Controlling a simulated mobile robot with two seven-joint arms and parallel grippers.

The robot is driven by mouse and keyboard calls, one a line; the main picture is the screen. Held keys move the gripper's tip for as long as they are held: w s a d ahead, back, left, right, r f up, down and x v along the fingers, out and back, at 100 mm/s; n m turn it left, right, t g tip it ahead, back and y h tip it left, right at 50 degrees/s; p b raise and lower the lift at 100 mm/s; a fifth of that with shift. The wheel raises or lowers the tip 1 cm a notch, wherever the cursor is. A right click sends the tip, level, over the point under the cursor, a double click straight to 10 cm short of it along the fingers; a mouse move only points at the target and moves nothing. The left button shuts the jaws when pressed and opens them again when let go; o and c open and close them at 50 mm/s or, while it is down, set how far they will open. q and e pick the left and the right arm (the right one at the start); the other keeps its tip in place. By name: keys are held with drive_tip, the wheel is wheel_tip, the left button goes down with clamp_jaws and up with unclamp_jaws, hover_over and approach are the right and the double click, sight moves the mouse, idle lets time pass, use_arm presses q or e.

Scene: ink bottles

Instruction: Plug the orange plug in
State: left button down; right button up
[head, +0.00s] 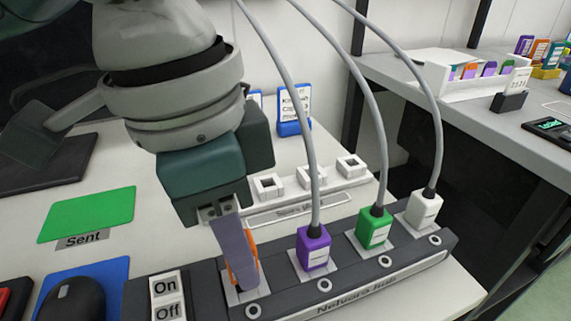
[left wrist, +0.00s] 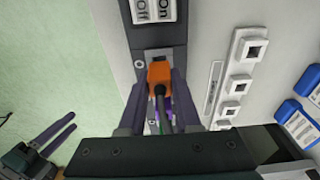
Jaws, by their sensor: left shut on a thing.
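My left gripper (head: 238,262) is shut on the orange plug (head: 255,258), at the leftmost socket plate (head: 259,291) of the dark hub (head: 435,254). A finger hides most of the plug in the head view. In the left wrist view the orange plug (left wrist: 159,72) sits between the two fingers, over the pale socket plate (left wrist: 156,53), its cord end facing the camera. I cannot tell whether it is fully seated. The purple plug (head: 313,248), green plug (head: 374,228) and white plug (head: 423,208) stand upright in the other sockets. My right gripper (left wrist: 55,136) is open and empty, away from the hub.
An On/Off label block (head: 166,296) is at the hub's left end. A white strip with square holes (head: 311,178) lies behind the hub. Grey cords (head: 303,110) rise from the plugs. A green mat (head: 88,214) and black mouse (head: 72,302) are at left.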

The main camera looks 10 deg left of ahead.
use_arm(q)
drive_tip(key=shift+p, duration=1.2)
idle(1.0)
drive_tip(key=shift+f+p, duration=0.55)
drive_tip(key=shift+f, duration=0.25)
idle(1.1)
drive_tip(key=shift+f+p, duration=0.1)
drive_tip(key=shift+p, duration=0.35)
idle(0.4)
drive_tip(key=shift+c, duration=0.2)
unclamp_jaws()
idle(0.5)
wheel_tip(320, 180, up, 8)
drive_tip(key=p, duration=1)
idle(0.5)
